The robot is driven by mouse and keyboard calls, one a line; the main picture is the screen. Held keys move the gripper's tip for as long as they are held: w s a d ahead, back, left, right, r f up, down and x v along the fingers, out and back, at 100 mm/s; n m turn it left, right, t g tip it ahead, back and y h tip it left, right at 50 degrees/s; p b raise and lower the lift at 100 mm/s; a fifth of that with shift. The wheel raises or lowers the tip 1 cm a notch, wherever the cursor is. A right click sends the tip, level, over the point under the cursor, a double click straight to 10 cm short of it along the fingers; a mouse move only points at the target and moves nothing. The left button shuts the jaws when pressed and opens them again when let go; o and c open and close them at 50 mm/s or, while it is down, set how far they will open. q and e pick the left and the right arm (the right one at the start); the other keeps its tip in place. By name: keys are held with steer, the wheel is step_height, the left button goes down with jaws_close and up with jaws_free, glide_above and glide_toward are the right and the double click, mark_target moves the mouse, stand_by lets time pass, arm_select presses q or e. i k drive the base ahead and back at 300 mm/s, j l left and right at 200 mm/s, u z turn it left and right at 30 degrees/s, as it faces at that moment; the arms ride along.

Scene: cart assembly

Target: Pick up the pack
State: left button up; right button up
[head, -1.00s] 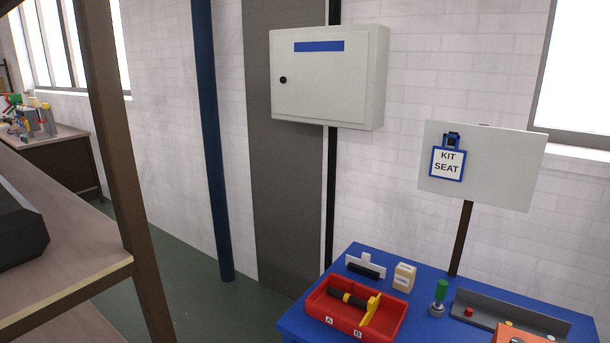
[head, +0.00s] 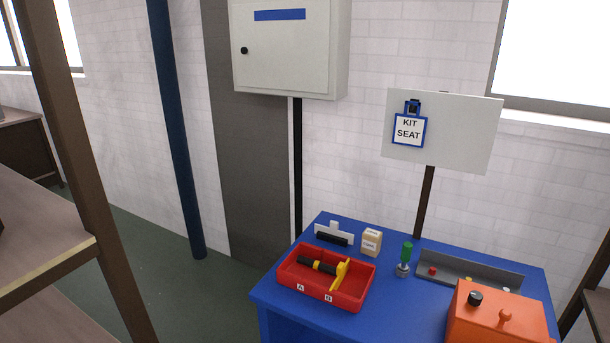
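I cannot tell for sure which thing is the pack. An orange box (head: 490,318) with a black knob and an orange knob on top stands at the front right of the blue table (head: 385,310), cut off by the lower edge of the head view. A small beige labelled box (head: 371,242) stands near the back of the table. A red tray (head: 350,303) marked A and B holds a black and yellow tool (head: 320,266). Neither of my grippers shows.
A green-topped part (head: 406,254) and a grey rail (head: 468,268) with coloured buttons are on the table. A KIT SEAT sign (head: 455,130) stands behind it. A grey cabinet (head: 290,60) hangs on the wall. Shelving (head: 80,180) is at the left; open floor (head: 150,250) lies between.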

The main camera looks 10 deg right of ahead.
mark_target(371, 238)
steer(key=i+j+z, duration=0.1)
steer(key=i+j, duration=0.6)
steer(key=j, duration=0.2)
